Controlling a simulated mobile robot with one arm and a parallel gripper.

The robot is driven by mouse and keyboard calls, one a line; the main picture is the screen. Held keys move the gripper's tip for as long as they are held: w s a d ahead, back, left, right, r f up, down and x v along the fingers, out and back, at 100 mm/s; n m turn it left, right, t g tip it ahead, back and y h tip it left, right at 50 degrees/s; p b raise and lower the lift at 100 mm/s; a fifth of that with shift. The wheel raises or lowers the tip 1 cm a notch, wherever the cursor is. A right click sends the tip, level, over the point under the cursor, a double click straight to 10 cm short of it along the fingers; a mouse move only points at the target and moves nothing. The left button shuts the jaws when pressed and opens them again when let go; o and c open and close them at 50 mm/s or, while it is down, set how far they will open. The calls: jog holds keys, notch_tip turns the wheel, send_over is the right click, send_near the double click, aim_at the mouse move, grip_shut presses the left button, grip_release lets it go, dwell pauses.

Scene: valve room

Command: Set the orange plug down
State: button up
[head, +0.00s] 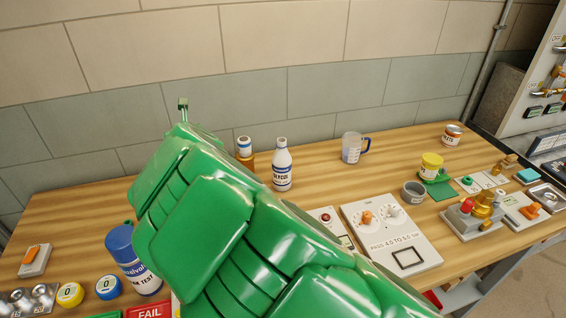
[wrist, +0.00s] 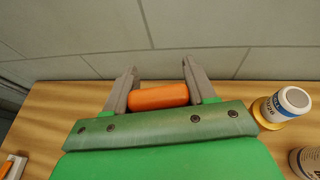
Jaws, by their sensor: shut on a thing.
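The orange plug (wrist: 158,97) lies crosswise between the two grey fingers of my gripper (wrist: 159,68) in the wrist view. The fingers are shut on its two ends. Its lower side is hidden by the green front edge of my gripper. The wooden bench (wrist: 50,105) spreads below and to both sides, with the wall beyond. The gap between plug and bench cannot be judged. In the head view my green arm hides the plug and the fingers, and covers the middle of the bench (head: 320,160).
The back left bench is bare.

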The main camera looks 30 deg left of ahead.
jog(key=shift+m+t+h, duration=0.5)
jog(key=shift+m, duration=0.1)
jog(key=w+d+r, duration=0.1)
jog(key=w+d, duration=0.5)
jog(key=w, duration=0.5)
jog(key=w+d+r, duration=0.2)
jog(key=w+d, duration=0.5)
jog(key=w, duration=0.3)
jog(key=w+d+r, duration=0.2)
jog(key=w+d, duration=0.5)
jog(key=w, duration=0.4)
jog(key=shift+w+d+r, duration=0.15)
jog(key=shift+w+d, duration=0.05)
jog(key=shift+w, duration=0.1)
jog(key=shift+w+d+n+g+y, duration=0.5)
jog(key=shift+w+d+n, duration=0.1)
jog(key=shift+w+d, duration=0.7)
jog(key=s+a+f+n+g+y, duration=0.2)
jog(key=s+a+f+n+g, duration=0.6)
jog(key=f, duration=0.3)
jog(key=shift+m, duration=0.5)
jog(key=shift+s+d+f, duration=0.15)
jog(key=shift+s+f, duration=0.05)
jog(key=shift+f, duration=1.45)
jog(key=shift+s+d+f, duration=0.1)
jog(key=shift+s+f, duration=0.05)
jog(key=shift+f, duration=1.45)
jog(key=shift+s+d+f, duration=0.15)
jog(key=shift+s+f, duration=0.05)
jog(key=shift+f, duration=1.45)
